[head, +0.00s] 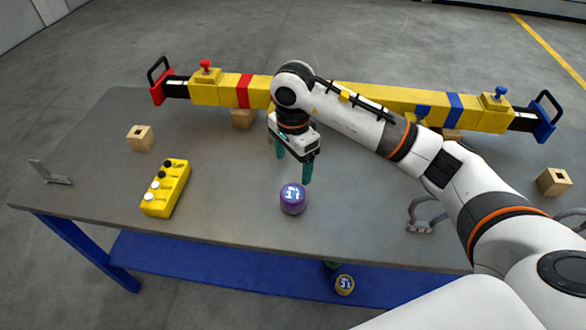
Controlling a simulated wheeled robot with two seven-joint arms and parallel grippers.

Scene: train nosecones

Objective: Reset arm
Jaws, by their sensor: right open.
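My right gripper (293,164) hangs above the middle of the grey table, fingers pointing down. Its two green fingers are apart and nothing shows between them. A purple round piece (293,199) with a white mark on top stands on the table just below and in front of the fingers, apart from them. My right arm reaches in from the lower right and crosses in front of the long yellow beam. My left gripper is not in view.
A yellow beam (388,100) with red and blue end handles lies along the back. A yellow button box (166,188), wooden blocks (140,138) (554,182) and a metal bracket (50,173) are on the table (235,225).

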